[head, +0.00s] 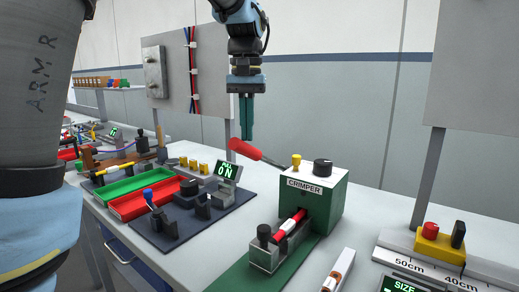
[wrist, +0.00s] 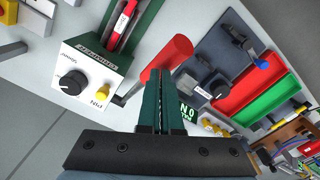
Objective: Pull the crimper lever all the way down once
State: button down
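The green crimper (head: 312,205) stands on the bench in the head view, with a white label, a black knob and a yellow knob on top. Its lever (head: 246,150) has a red grip and a grey shaft, and slants up and left from the crimper's far side. My gripper (head: 246,137) points down just above the red grip. Its dark green fingers look closed together with nothing between them. In the wrist view the red lever grip (wrist: 170,60) lies just beyond the fingertips (wrist: 163,72). I cannot tell whether they touch.
A red-and-white piece (head: 290,224) sits in the crimper's front fixture. Left of it is a dark panel (head: 190,222) with a blue-tipped lever and a display. Red and green trays (head: 128,187) lie further left. A size gauge (head: 400,285) is at the right front.

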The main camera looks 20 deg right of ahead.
jog(key=shift+f+b, duration=4.15)
jog(key=shift+f, duration=3.8)
notch_tip(320, 180, up, 27)
jog(key=p, duration=2.4)
jog(key=shift+r, duration=0.15)
jog(key=w+a+f+n+b, duration=0.1)
jog(key=a+f, duration=0.4)
jog(key=a, duration=0.3)
jog(key=w+a+f+n+b, duration=0.1)
jog(key=w+a+f+n, duration=0.1)
jog(key=a+f, duration=0.5)
jog(key=s+a+f+n, duration=0.1)
jog(key=s+a+f, duration=0.2)
jog(key=a, duration=0.4)
jog(key=s+a+f+n+t+b, duration=0.1)
jog(key=s+a+f, duration=0.3)
jog(key=a, duration=0.4)
jog(key=shift+f+t, duration=0.3)
jog(key=shift+f, duration=0.1)
